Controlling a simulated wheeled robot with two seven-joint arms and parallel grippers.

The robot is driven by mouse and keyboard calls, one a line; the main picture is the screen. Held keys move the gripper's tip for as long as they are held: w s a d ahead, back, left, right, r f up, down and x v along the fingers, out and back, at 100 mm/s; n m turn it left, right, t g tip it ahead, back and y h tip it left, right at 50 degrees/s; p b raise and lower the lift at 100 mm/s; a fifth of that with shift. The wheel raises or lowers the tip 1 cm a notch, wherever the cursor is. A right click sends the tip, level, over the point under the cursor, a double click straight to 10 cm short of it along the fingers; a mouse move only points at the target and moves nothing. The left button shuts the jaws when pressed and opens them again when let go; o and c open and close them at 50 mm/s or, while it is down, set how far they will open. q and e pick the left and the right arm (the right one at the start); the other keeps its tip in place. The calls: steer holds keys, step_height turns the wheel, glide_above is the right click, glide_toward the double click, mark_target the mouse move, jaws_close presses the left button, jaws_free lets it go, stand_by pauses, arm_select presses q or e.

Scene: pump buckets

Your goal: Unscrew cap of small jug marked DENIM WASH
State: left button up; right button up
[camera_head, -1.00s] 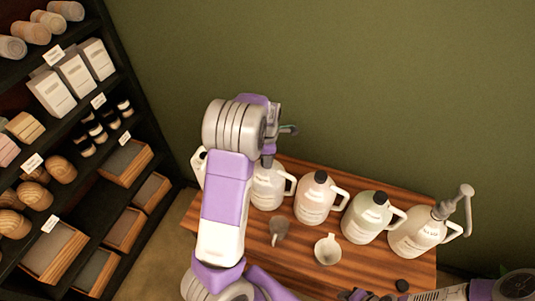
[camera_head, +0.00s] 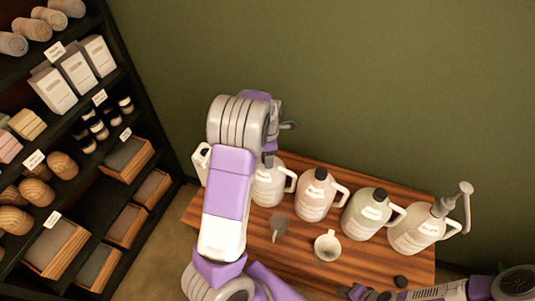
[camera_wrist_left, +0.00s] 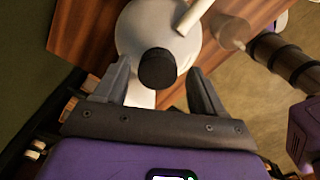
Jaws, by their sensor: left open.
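In the left wrist view a pale jug with a black cap (camera_wrist_left: 158,68) lies just ahead of my left gripper (camera_wrist_left: 162,88). The gripper is open, with one finger on each side of the cap and a visible gap to both. In the head view my left gripper (camera_head: 270,150) is over the left part of the table, above a white jug (camera_head: 268,187) whose top is hidden by my wrist. Jug labels are too small to read, so I cannot tell which says DENIM WASH. My right gripper (camera_head: 368,293) is at the bottom edge, its jaws unclear.
A pinkish jug (camera_head: 315,198), a greenish jug (camera_head: 366,216) and a pump-topped jug (camera_head: 417,232) stand along the wooden table (camera_head: 290,262). Shelves (camera_head: 90,215) stand left.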

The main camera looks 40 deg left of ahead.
arm_select(q)
steer(key=m, duration=0.3)
steer(key=m+b, duration=0.1)
steer(key=m, duration=0.3)
steer(key=shift+m, duration=0.3)
steer(key=m, duration=0.4)
steer(key=shift+m+b, duration=0.3)
steer(key=shift+b, duration=0.05)
steer(key=m, duration=0.2)
steer(key=shift+m, duration=0.4)
steer(key=c, duration=1.2)
steer(key=shift+o, duration=0.2)
